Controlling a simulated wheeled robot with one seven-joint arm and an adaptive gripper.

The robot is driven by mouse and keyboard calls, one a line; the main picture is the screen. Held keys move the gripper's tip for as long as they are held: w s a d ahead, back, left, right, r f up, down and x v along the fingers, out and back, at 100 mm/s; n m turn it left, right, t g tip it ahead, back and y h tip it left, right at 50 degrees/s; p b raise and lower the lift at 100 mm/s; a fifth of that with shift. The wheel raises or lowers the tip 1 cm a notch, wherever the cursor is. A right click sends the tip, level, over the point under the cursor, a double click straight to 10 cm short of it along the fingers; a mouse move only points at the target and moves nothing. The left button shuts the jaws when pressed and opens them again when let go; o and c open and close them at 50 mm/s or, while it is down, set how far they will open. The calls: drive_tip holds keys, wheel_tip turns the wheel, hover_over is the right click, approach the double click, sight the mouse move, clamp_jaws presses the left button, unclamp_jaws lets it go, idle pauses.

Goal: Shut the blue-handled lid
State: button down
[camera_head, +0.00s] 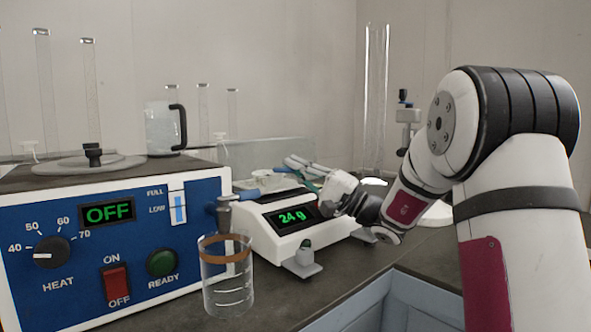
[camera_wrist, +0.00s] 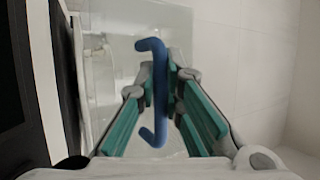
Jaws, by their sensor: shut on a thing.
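The blue handle (camera_wrist: 158,92) is a bent bar in the middle of the wrist view. It lies between the teal finger pads of my gripper (camera_wrist: 162,78), which is shut on it. Behind the handle is a clear, pale panel (camera_wrist: 118,35), which looks like the lid. In the head view my gripper (camera_head: 292,168) reaches left over the white balance (camera_head: 275,236), which reads about 24 g. A blue part (camera_head: 262,187) shows beside the fingers there. A greenish translucent panel (camera_head: 258,152) shows behind them. I cannot tell the lid's exact angle.
A blue-fronted heater box (camera_head: 135,255) marked OFF stands on the left, with a spigot (camera_head: 224,212) above a clear beaker (camera_head: 227,290). A glass mug (camera_head: 163,128) and several tall glass cylinders (camera_head: 91,85) stand behind. The dark counter (camera_head: 275,300) is bare in front of the balance.

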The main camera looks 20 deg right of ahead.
drive_tip(key=shift+s+d+r, duration=0.1)
drive_tip(key=c, duration=2)
unclamp_jaws()
drive_tip(key=shift+o, duration=0.2)
drive_tip(key=shift+s+d+f, duration=0.15)
drive_tip(key=shift+s+f, duration=0.05)
drive_tip(key=shift+v, duration=3.5)
